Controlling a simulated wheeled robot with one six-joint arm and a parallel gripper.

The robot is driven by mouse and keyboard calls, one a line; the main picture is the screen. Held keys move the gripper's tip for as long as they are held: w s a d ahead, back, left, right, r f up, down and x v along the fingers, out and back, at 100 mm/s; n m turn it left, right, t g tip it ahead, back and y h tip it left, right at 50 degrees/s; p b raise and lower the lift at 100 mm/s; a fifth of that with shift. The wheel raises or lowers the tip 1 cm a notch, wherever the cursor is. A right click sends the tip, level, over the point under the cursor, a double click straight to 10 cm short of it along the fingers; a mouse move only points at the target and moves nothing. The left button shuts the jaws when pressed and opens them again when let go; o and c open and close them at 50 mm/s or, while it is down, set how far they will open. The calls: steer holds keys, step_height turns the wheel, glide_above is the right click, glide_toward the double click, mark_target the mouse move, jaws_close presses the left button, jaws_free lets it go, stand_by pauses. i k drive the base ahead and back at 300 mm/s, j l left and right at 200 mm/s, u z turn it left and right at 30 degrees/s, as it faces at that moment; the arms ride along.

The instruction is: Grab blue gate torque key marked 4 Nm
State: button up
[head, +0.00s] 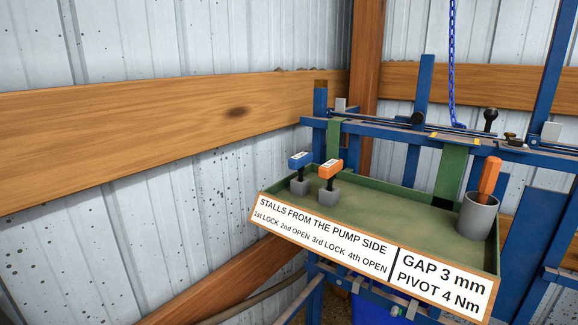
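A blue-handled key (300,160) stands upright in a small grey block at the left end of a green tray (395,212). A small white label sits on its handle, too small to read. An orange-handled key (330,169) stands upright in a second grey block just to its right, slightly nearer. Its label is also unreadable here. My gripper is not in view.
A sign (370,255) on the tray's front reads "PIVOT 4 Nm" and "GAP 3 mm". A grey cup (478,217) with an orange handle stands at the tray's right. Blue frame bars (425,95) and a blue chain (452,60) are behind. The tray's middle is clear.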

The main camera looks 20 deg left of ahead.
mark_target(298, 161)
steer(key=u, duration=1.1)
